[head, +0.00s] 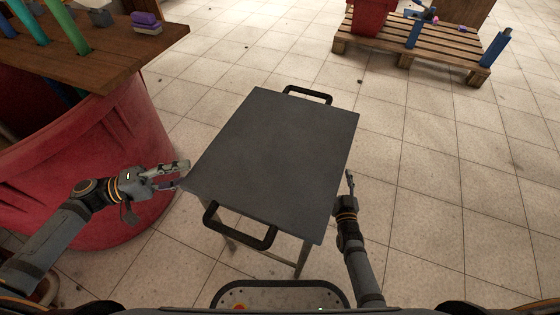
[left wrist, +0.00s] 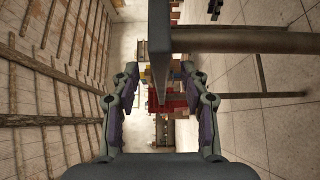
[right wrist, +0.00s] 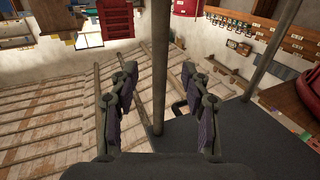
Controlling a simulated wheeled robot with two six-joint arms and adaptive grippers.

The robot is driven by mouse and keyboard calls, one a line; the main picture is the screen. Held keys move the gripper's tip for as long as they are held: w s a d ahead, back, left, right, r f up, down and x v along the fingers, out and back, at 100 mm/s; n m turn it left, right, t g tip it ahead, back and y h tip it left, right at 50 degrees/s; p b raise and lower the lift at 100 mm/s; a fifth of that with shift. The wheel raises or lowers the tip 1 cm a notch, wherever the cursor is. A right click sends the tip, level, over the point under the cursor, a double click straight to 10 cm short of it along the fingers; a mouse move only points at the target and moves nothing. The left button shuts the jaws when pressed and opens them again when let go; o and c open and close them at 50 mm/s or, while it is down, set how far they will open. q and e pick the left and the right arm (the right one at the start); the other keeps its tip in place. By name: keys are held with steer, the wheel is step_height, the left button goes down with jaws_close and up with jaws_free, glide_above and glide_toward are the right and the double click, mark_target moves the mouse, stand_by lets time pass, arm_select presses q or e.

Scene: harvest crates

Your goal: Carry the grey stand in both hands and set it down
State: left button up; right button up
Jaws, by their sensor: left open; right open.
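The grey stand (head: 275,160) has a flat dark top, thin legs, and black handles at its far edge (head: 308,95) and near edge (head: 241,230). My left gripper (head: 179,174) is open at the top's left edge. In the left wrist view the stand's top (left wrist: 159,45) appears edge-on between the open fingers. My right gripper (head: 349,184) is open beside the top's right edge, partly under or beside it. In the right wrist view a stand leg (right wrist: 160,60) lies between the open fingers, and the dark top (right wrist: 250,150) fills the lower right. Contact cannot be told.
A large red tub (head: 120,150) under a wooden board (head: 130,50) stands close on the left, near my left arm. A wooden pallet (head: 420,50) with a red crate (head: 370,18) and a blue post (head: 495,48) lies at the back right. The tiled floor right of the stand is clear.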

mark_target(213, 164)
arm_select(q)
steer(key=x, duration=0.7)
steer(key=shift+w+d, duration=0.15)
steer(key=shift+d, duration=0.25)
arm_select(e)
steer(key=w, duration=0.7)
steer(key=shift+w, duration=0.4)
arm_select(q)
jaws_close()
arm_select(e)
jaws_close()
